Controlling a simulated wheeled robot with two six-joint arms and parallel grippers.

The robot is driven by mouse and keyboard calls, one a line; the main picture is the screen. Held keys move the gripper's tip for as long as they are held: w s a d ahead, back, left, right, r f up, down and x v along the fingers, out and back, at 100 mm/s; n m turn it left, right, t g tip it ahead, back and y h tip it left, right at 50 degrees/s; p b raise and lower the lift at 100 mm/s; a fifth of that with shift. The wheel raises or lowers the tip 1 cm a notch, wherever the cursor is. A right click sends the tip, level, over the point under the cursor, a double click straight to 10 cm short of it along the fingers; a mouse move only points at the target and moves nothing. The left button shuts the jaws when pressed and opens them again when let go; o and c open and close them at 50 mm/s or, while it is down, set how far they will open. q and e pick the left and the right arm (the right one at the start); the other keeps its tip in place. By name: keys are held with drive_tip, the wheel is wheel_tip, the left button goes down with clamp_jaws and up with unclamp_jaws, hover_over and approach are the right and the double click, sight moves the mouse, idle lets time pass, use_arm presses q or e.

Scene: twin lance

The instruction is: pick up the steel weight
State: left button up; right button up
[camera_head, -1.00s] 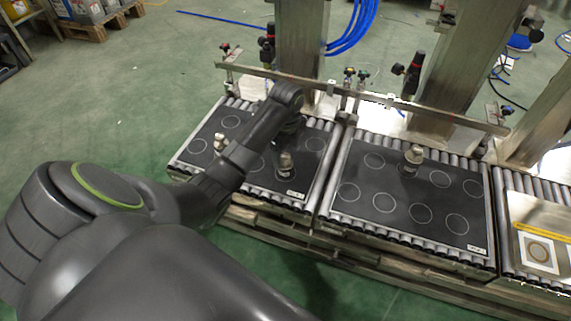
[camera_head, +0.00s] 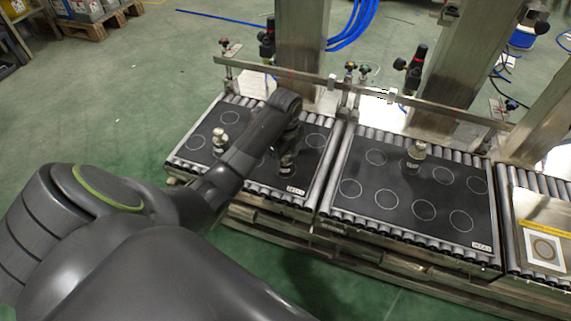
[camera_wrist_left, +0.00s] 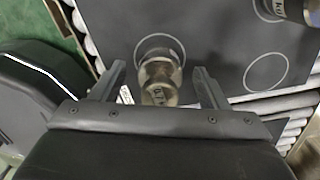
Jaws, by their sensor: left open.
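A metal weight with dark lettering (camera_wrist_left: 160,78) stands on the left black mat (camera_head: 262,182), at a white circle. In the head view it (camera_head: 287,167) is partly covered by my left gripper (camera_head: 288,150). In the left wrist view my left gripper (camera_wrist_left: 158,86) is open, with one finger on each side of the weight and gaps between. A second weight (camera_head: 219,141) stands on the same mat to the left, and a third (camera_head: 416,154) stands on the right mat (camera_head: 390,205). I cannot tell from the look which one is steel. My right gripper is out of view.
Another weight (camera_wrist_left: 290,8) shows at the top right of the wrist view. The mats lie on roller conveyors (camera_head: 322,205). A metal rail (camera_head: 400,101) runs behind them, with posts and valves. A yellow-striped plate (camera_head: 545,225) is at the right.

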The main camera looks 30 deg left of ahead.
use_arm(q)
drive_tip(key=shift+f, duration=0.8)
drive_tip(key=shift+r, duration=0.1)
clamp_jaws()
